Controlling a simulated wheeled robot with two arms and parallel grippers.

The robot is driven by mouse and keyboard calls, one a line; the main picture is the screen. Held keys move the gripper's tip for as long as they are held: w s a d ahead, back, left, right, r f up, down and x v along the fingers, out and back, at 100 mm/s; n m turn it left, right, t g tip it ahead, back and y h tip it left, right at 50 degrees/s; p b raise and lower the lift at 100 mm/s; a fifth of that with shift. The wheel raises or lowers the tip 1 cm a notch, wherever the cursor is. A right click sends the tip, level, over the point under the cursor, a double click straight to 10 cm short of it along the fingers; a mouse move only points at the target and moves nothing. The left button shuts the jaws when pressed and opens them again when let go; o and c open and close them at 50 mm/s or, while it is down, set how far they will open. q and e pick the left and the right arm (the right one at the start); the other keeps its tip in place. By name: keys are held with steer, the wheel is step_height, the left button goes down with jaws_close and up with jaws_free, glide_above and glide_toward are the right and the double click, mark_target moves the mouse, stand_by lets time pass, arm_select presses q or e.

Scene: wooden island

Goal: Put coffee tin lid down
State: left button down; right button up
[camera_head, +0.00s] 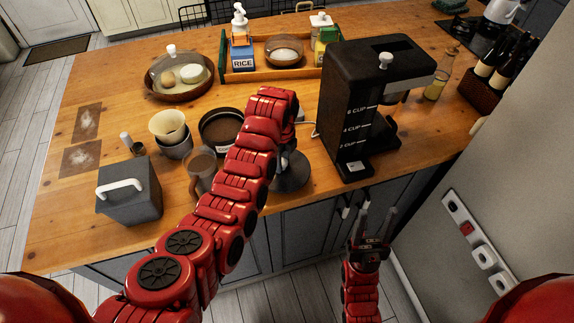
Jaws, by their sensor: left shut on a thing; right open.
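I cannot tell whether the disc touches the wood. A dark round open tin (210,140) with a pale label stands left of my arm, partly hidden by it. My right gripper (376,222) is open and empty, low in front of the island cabinets.
A black coffee maker (345,105) stands right of the disc. A mug (202,165), a cream filter cone (168,126) and a grey box with a white handle (128,195) stand to the left. A wooden tray (262,74) is behind. The wooden island top (95,230) has bare room at left.

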arm_select(q)
steer(key=shift+w+d+f+b, duration=0.25)
steer(key=shift+w+b, duration=0.45)
steer(key=shift+b, duration=0.65)
steer(key=shift+w+d+f+b, duration=0.25)
steer(key=shift+w+b, duration=0.4)
steer(key=shift+b, duration=0.7)
steer(key=shift+w+r+b, duration=0.2)
steer(key=shift+b, duration=0.15)
steer(key=b, duration=0.3)
steer(key=shift+w+d+f, duration=0.15)
steer(key=shift+d+f, duration=0.1)
steer(key=shift+f, duration=0.2)
step_height(320, 180, down, 3)
steer(key=shift+r, duration=0.3)
